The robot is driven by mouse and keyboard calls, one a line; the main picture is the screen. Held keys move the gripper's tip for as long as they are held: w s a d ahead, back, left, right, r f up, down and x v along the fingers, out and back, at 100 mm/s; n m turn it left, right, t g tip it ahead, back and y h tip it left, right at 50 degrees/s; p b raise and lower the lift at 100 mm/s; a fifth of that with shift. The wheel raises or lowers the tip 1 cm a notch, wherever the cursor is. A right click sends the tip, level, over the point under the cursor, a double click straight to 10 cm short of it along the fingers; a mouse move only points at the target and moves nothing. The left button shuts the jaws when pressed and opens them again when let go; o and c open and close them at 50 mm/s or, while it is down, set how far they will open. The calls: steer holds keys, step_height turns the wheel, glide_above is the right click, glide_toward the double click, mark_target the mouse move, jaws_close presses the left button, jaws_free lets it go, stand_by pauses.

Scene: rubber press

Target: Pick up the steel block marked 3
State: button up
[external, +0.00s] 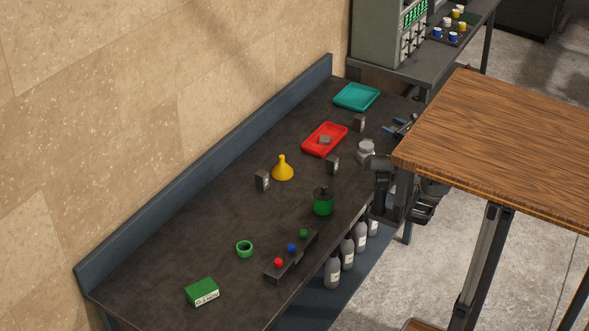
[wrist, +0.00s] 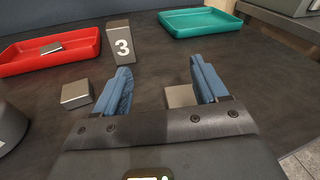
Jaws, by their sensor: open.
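A dark upright block with a white 3 (wrist: 121,44) stands beyond my fingers in the wrist view; it also shows in the external view (external: 360,122). One small plain steel block (wrist: 180,97) lies between my fingers, partly hidden by the right finger. Another steel block (wrist: 76,94) lies just left of the left finger. A third steel block (wrist: 51,48) lies in the red tray. No number is readable on these small blocks. My gripper (wrist: 160,70) is open and empty above the bench; its blue fingers show at the bench's right edge in the external view (external: 400,127).
The red tray (external: 310,148) and teal tray (external: 357,97) lie beyond the blocks. A grey jar (external: 366,151) stands close to my gripper's left. A yellow funnel (external: 283,170) and green bottle (external: 323,203) stand farther along. A wooden table (external: 500,135) stands to the right.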

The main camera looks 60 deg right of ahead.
mark_target(360, 116)
steer(key=w+a+y, duration=0.1)
steer(key=w, duration=0.1)
steer(key=w+a+r+t+y, duration=0.1)
steer(key=w, duration=0.2)
steer(key=w+n+t+y+b, duration=0.1)
steer(key=w, duration=0.1)
steer(key=shift+w+a+r+y, duration=0.2)
steer(key=shift+a+r+y, duration=0.1)
steer(key=shift+a+r, duration=0.1)
steer(key=w, duration=0.7)
steer(key=shift+w+a+f, duration=0.1)
steer(key=shift+f, duration=0.1)
steer(key=shift+c, duration=0.3)
jaws_close()
steer(key=shift+r, duration=0.15)
